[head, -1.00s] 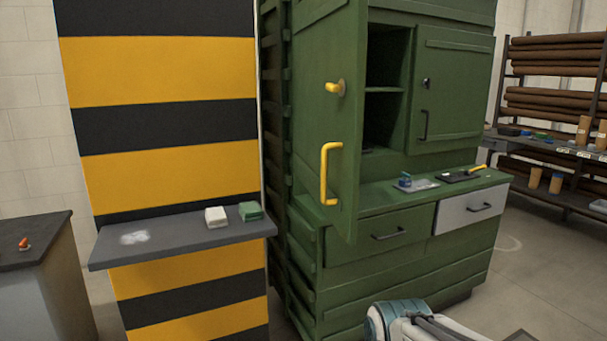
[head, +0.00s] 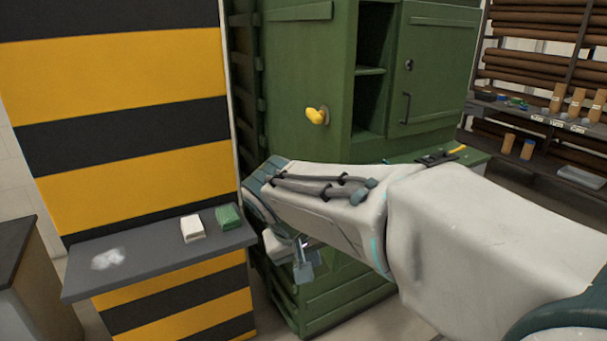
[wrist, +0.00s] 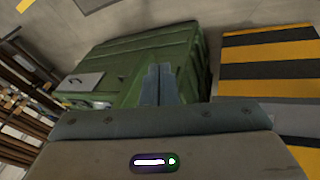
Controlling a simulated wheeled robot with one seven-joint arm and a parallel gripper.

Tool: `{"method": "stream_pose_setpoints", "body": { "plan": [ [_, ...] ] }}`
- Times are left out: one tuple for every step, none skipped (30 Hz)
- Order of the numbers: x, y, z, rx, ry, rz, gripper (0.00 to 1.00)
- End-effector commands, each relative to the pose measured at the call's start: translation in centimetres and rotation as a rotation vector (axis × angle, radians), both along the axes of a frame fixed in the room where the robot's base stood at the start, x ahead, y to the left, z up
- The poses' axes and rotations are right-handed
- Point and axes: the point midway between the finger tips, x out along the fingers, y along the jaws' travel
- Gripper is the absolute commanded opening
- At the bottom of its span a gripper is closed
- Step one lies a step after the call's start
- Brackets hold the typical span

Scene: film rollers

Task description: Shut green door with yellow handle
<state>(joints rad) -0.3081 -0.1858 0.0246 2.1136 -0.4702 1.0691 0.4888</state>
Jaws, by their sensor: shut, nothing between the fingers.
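The green door (head: 290,75) stands open at the left of the green cabinet in the head view, with the dark shelf opening showing to its right. Its yellow knob (head: 317,115) is visible. The yellow pull handle below the knob is hidden behind my arm. My gripper (head: 303,270) hangs below the arm, in front of the lower door area, pointing down. In the wrist view my gripper's fingers (wrist: 158,84) are together and empty, with green cabinet surfaces (wrist: 150,50) behind them. I cannot tell whether they touch the door.
A striped yellow and black pillar (head: 120,80) stands left of the cabinet. Its grey shelf (head: 150,250), close to my gripper's left, holds a white block (head: 193,228) and a green block (head: 229,216). A closed cabinet door (head: 432,75) is on the right, before a rack (head: 545,75).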

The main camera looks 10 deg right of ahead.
Motion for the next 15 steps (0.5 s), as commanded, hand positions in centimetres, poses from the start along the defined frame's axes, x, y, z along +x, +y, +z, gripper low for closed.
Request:
{"method": "stream_pose_setpoints", "body": {
  "plan": [
    [1.0, 1.0, 3.5, -0.024, -0.026, 0.007, 0.00],
    [1.6, 1.4, 4.6, -0.035, -0.042, 0.006, 0.00],
    [2.2, 1.9, 6.0, -0.051, -0.063, 0.006, 0.00],
    [2.7, 2.3, 6.9, -0.062, -0.079, 0.004, 0.00],
    [3.1, 2.6, 7.7, -0.070, -0.093, 0.003, 0.00],
    [3.5, 3.0, 8.6, -0.080, -0.110, 0.002, 0.00],
    [3.8, 3.3, 9.2, -0.085, -0.122, 0.002, 0.00],
    [4.1, 3.6, 9.7, -0.091, -0.133, 0.000, 0.00],
    [4.3, 3.8, 10.2, -0.096, -0.143, -0.001, 0.00],
    [4.5, 4.0, 10.5, -0.101, -0.149, -0.001, 0.00],
    [4.6, 4.1, 10.7, -0.103, -0.155, -0.002, 0.00],
    [4.8, 4.2, 10.9, -0.105, -0.161, -0.004, 0.00],
    [4.9, 4.2, 10.8, -0.106, -0.163, -0.005, 0.00],
    [5.0, 4.2, 10.8, -0.107, -0.164, -0.005, 0.00],
    [5.2, 4.1, 10.5, -0.108, -0.165, -0.005, 0.00]
  ]
}}
